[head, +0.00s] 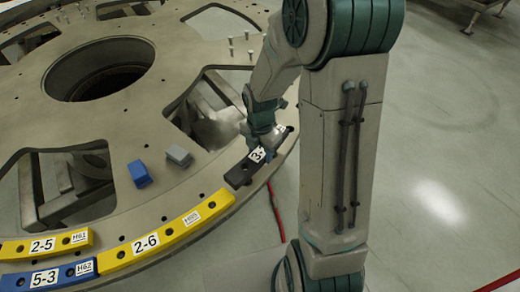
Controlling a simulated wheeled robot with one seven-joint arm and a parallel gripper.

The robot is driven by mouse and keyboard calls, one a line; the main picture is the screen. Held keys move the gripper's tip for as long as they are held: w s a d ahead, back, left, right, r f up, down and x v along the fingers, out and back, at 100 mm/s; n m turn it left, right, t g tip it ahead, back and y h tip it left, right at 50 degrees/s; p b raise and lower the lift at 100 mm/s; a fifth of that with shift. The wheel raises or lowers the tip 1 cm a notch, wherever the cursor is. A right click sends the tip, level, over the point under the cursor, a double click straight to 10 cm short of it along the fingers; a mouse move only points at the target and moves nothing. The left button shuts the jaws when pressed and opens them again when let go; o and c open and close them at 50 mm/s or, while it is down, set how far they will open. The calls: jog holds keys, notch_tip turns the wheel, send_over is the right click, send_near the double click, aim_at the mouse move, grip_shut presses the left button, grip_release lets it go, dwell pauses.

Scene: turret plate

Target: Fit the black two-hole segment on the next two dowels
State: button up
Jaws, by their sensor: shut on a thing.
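The black segment (239,174), with a white label that begins with 3, lies along the plate's outer rim in the head view. Its near-left end is close to the far end of the yellow segment 2-6 (170,232). My gripper (269,142) reaches down from above and is shut on the black segment around its middle. The gripper hides part of the label and the segment's top. I cannot tell whether the segment rests on the plate or hovers just above it. The dowels beneath it are hidden.
The turret plate (112,141) carries a yellow segment 2-5 (18,248) and a blue segment 5-3 (73,275). A blue block (139,173) and a grey block (179,155) sit on it. Several pins stand behind my gripper. A red cable (276,212) lies on the floor.

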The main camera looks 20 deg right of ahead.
jog(key=shift+f+b, duration=1.75)
jog(key=shift+f, duration=0.8)
jog(key=o, duration=1.3)
notch_tip(320, 180, up, 14)
jog(key=shift+f, duration=0.1)
